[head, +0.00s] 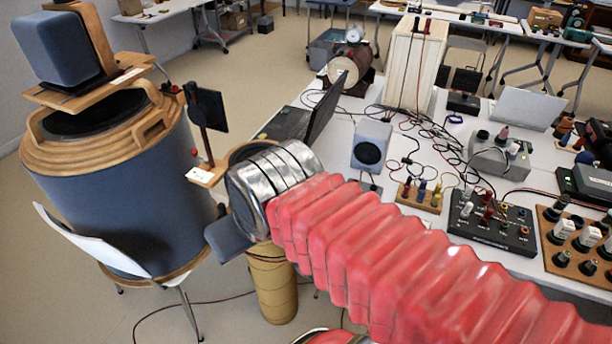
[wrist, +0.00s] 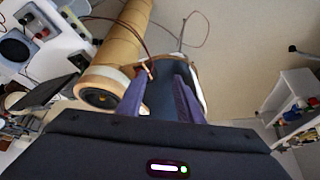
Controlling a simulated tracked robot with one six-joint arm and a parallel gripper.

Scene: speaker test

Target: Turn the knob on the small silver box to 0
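A small silver-grey box (head: 497,162) stands on the white table at the right in the head view. Several small knobs or terminals stick up from its top; a dark one (head: 482,134) is at its back left. No scale or 0 mark can be read. My red, ribbed arm reaches left across the front, and its metal end is far left of the box. My gripper's fingers are not clear in the head view. In the wrist view my gripper (wrist: 160,76) shows two purple fingers set apart, with a dark blue surface visible between them. The silver box cannot be made out there.
A small grey speaker (head: 371,148), a black terminal box (head: 492,222) and a laptop (head: 528,108) stand on the crowded white table (head: 424,160). Cables lie among them. A large blue drum (head: 125,195) stands at left. A brown tube (head: 271,285) is near my arm's end.

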